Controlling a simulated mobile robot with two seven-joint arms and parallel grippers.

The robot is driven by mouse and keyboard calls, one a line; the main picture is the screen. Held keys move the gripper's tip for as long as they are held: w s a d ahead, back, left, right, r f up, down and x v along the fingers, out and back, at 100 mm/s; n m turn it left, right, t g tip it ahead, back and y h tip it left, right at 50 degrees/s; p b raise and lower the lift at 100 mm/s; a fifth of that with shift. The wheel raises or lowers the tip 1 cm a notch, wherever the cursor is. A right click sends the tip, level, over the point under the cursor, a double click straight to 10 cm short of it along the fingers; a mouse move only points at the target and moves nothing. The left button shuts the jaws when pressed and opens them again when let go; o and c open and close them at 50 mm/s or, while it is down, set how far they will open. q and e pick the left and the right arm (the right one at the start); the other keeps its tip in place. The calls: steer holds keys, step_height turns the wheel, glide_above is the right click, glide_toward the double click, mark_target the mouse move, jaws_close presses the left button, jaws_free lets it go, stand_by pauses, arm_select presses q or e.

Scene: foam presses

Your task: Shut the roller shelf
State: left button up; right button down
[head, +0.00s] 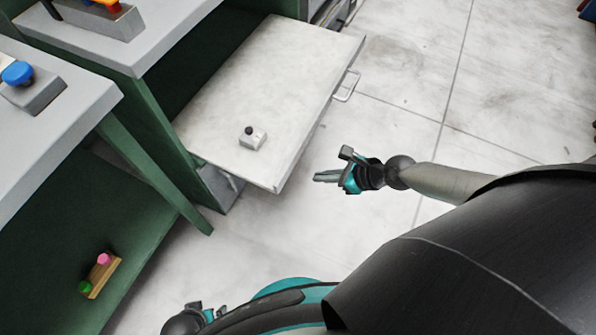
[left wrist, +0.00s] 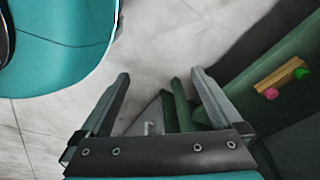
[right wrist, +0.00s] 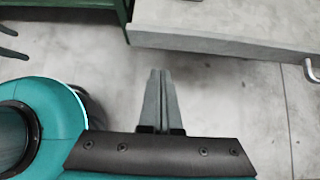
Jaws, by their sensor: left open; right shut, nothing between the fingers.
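The roller shelf (head: 270,85) is a pale grey slab pulled out of the green cabinet (head: 185,150). A metal handle (head: 348,86) is on its outer edge. A small white block with a dark knob (head: 253,138) sits on the shelf. My right gripper (head: 318,176) is shut and empty, beside the shelf's near corner and apart from it. In the right wrist view, its closed fingers (right wrist: 160,75) point toward the shelf front edge (right wrist: 215,45), with the handle (right wrist: 312,70) at the right. My left gripper (left wrist: 160,78) is open and empty above the floor; its fingers are not clear in the head view.
A grey worktop (head: 45,120) with a blue button box (head: 30,88) stands at left. A wooden piece with pink and green knobs (head: 100,275) lies on the lower green shelf. The tiled floor (head: 420,100) right of the shelf is clear.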

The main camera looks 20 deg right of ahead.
mark_target(288, 172)
steer(key=shift+w+a+f+b, duration=0.3)
steer(key=shift+w+a+f, duration=0.2)
steer(key=shift+w+a, duration=0.3)
steer(key=shift+w+a+f+b, duration=0.4)
steer(key=shift+w+a, duration=0.25)
steer(key=shift+w, duration=0.3)
steer(key=shift+w+a+f+b, duration=0.25)
steer(key=shift+w+a+f, duration=0.3)
steer(key=shift+w+a, duration=0.25)
arm_select(q)
steer(key=w+d+r, duration=0.2)
steer(key=r, duration=0.1)
steer(key=shift+w+r, duration=0.2)
steer(key=shift+w, duration=0.05)
